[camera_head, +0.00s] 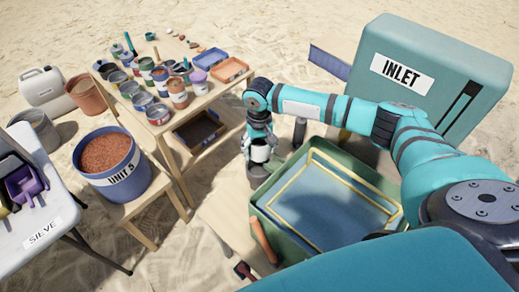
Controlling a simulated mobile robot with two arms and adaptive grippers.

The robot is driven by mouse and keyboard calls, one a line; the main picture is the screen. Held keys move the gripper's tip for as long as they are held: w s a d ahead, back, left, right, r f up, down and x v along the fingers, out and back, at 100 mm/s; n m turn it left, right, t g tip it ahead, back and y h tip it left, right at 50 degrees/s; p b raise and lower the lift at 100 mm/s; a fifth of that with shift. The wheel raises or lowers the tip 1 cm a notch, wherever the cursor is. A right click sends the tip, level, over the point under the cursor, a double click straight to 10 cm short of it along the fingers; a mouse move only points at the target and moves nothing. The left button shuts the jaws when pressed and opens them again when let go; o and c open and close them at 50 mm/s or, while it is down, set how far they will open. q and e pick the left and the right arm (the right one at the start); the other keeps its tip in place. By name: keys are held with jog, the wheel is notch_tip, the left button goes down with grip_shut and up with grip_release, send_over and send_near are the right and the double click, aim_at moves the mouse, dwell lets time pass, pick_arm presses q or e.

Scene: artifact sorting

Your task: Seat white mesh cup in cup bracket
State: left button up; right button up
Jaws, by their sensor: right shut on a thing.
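The fingers are small and partly merge with the cup. My left gripper is not in view.
The green tub (262,208) with a yellow-edged frame stands right of the gripper. The INLET box (455,85) is behind it. A wooden table (175,128) with several cans, a UNIT 5 bucket (112,183) and a SIEVE table (75,200) stand left. Sand floor lies between.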

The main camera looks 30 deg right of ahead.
jog(key=shift+s+a+r, duration=0.1)
jog(key=shift+r+p, duration=0.15)
jog(key=shift+p, duration=0.6)
notch_tip(320, 180, down, 3)
jog(key=shift+r+b, duration=0.1)
jog(key=shift+b, duration=0.6)
jog(key=shift+f+b, duration=0.6)
jog(key=shift+f, duration=1.1)
jog(key=shift+p, duration=0.5)
jog(key=shift+r, duration=0.1)
jog(key=shift+p, duration=0.45)
jog(key=shift+p, duration=0.4)
